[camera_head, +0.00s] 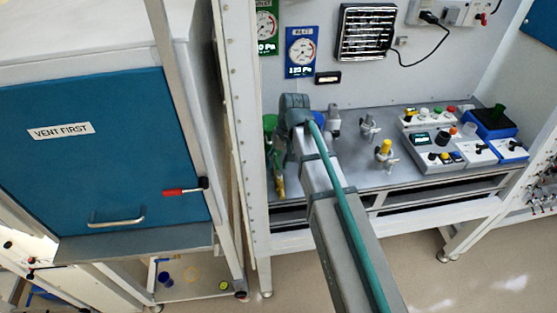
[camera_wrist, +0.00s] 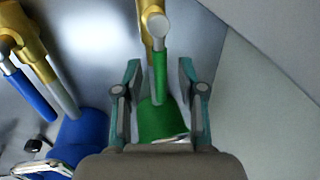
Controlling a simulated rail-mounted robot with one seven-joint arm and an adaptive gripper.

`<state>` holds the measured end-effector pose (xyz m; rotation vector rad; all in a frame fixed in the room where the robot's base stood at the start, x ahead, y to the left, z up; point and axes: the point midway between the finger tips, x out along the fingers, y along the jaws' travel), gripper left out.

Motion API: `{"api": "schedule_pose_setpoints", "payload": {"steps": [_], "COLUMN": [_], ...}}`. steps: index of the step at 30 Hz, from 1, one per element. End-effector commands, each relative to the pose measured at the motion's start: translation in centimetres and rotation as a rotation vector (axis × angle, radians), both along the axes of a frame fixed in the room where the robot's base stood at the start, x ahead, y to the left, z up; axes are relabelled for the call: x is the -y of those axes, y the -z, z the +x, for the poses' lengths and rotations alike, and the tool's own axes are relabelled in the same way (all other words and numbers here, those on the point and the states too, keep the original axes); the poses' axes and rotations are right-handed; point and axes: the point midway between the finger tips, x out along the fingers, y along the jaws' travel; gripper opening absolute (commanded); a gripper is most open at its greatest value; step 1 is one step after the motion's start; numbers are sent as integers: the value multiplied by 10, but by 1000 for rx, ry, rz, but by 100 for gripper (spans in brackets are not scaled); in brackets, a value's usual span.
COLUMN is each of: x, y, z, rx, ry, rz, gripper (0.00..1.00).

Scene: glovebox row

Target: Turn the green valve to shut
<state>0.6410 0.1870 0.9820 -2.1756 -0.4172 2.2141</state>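The green valve shows in the wrist view with a gold body (camera_wrist: 154,12), a pale round stem end and a green lever handle (camera_wrist: 160,76) that points toward me. A wider green part (camera_wrist: 162,120) lies below it, between my fingers. My gripper (camera_wrist: 159,68) is open, with one finger on each side of the green handle and visible gaps on both sides. In the head view a green piece (camera_head: 270,122) and a gold piece (camera_head: 279,187) show left of my wrist. My arm hides the fingers there.
A second valve with a blue handle (camera_wrist: 32,96) and a blue base (camera_wrist: 84,140) stands close on the left in the wrist view. In the head view, a yellow-topped fitting (camera_head: 385,148) and control boxes (camera_head: 462,150) stand on the bench to the right. Gauges (camera_head: 301,52) hang behind.

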Motion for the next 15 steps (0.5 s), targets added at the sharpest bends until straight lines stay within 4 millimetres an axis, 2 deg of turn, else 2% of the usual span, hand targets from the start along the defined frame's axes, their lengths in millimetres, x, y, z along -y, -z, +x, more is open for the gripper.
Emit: {"api": "schedule_pose_setpoints", "payload": {"steps": [7,14,15], "x": [0,0,0], "y": [0,0,0], "z": [0,0,0], "rx": [0,0,0], "ry": [0,0,0], "rz": [0,0,0], "gripper": [38,0,0]}}
